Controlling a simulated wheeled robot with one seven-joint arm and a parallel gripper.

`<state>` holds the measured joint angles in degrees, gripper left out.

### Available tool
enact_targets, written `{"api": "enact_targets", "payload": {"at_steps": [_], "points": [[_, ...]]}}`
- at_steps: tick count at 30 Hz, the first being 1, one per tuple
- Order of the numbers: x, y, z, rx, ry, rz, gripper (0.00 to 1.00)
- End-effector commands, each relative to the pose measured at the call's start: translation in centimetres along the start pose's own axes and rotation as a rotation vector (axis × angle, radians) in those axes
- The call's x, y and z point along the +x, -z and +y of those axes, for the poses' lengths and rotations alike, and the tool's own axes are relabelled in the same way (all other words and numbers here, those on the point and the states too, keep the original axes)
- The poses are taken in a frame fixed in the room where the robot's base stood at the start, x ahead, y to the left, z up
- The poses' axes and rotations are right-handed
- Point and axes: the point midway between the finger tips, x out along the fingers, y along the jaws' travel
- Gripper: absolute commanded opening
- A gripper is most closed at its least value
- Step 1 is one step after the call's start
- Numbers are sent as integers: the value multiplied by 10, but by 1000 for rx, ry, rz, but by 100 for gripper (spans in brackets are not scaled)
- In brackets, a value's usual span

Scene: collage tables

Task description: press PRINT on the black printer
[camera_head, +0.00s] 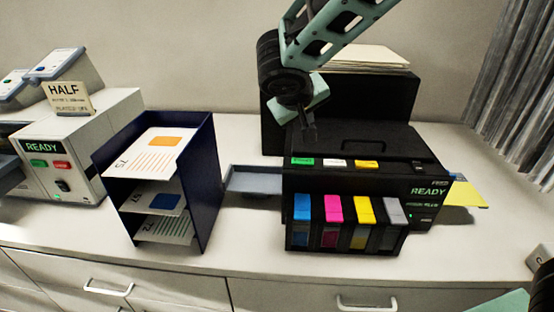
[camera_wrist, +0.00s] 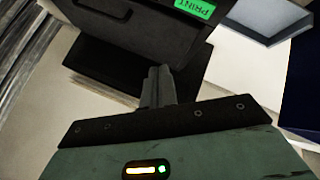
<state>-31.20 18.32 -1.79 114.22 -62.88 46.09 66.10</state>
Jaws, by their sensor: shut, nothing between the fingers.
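The black printer (camera_head: 350,165) stands on the white counter, with READY lit on its right side and several colour cartridges at its front. Its green PRINT button (camera_head: 302,161) is at the left end of a row of three buttons on top; the white and yellow ones sit to its right. In the wrist view the green PRINT button (camera_wrist: 194,9) shows at the top edge, with its lettering upside down. My gripper (camera_head: 309,138) is shut and empty, above and behind the green button and apart from it. Its closed fingers (camera_wrist: 158,84) also show in the wrist view.
A dark blue paper rack (camera_head: 212,180) stands left of the printer, with a grey tray (camera_head: 255,180) between them. A large black box (camera_head: 395,98) topped with papers is behind. A white machine (camera_head: 75,135) is at the left. Yellow paper (camera_head: 468,194) lies at the right.

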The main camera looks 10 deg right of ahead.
Motion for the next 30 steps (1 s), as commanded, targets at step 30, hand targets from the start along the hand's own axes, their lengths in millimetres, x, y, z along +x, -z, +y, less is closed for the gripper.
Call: {"api": "enact_targets", "payload": {"at_steps": [30], "points": [[40,-24,-26,4,-8,7,0]]}}
